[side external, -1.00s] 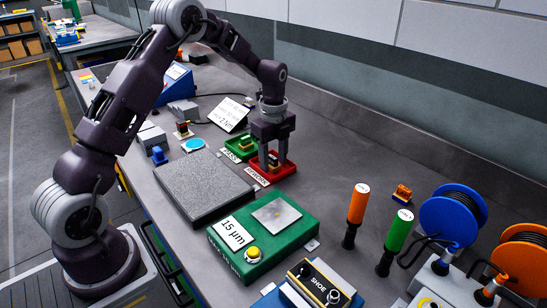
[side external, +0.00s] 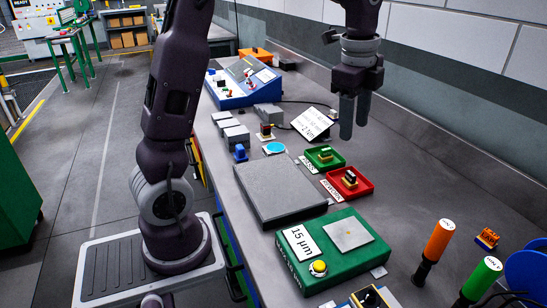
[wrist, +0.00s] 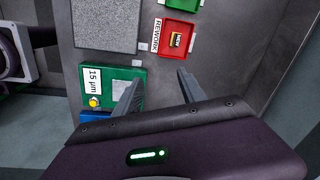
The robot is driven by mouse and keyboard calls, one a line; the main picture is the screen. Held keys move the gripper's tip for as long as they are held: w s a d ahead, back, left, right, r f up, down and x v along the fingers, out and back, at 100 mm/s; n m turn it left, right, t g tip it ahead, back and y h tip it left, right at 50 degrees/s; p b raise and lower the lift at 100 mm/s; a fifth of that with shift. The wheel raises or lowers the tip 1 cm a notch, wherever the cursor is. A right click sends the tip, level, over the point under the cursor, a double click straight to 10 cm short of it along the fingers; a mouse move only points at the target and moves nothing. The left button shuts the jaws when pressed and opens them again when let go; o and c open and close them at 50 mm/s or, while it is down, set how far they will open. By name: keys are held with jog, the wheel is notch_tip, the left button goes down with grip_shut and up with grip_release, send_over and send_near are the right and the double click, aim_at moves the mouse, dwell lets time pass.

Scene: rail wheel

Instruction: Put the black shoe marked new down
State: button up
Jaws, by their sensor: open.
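The black shoe (side external: 349,179) sits on a tan base inside the red tray (side external: 367,190) labelled REWORK. In the wrist view the shoe (wrist: 176,40) shows a small light label that seems to read NEW, and it lies within the walls of the red tray (wrist: 181,28). My gripper (side external: 355,122) is open and empty, raised above the bench behind the trays, apart from the shoe. In the wrist view its two fingers (wrist: 158,88) are spread with nothing between them.
A grey granite plate (side external: 282,190) and a green box (side external: 300,275) marked 15 µm lie nearer. Orange and green handled tools (side external: 438,240) stand at right.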

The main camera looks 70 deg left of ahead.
jog(key=s+d+r+n+t, duration=0.1)
jog(key=s+d+r+n, duration=0.15)
jog(key=s, duration=0.35)
jog(key=s+d+r+n+t, duration=0.1)
jog(key=s+d+r+n, duration=0.1)
jog(key=s+d+n, duration=0.3)
jog(key=s+f+n+t, duration=0.1)
jog(key=s+f+n, duration=0.1)
jog(key=s, duration=0.4)
jog(key=s+f+n+t, duration=0.1)
jog(key=s+f+n, duration=0.1)
jog(key=s+n, duration=0.2)
jog(key=s, duration=0.3)
jog(key=shift+s+d, duration=0.15)
jog(key=shift+f, duration=0.1)
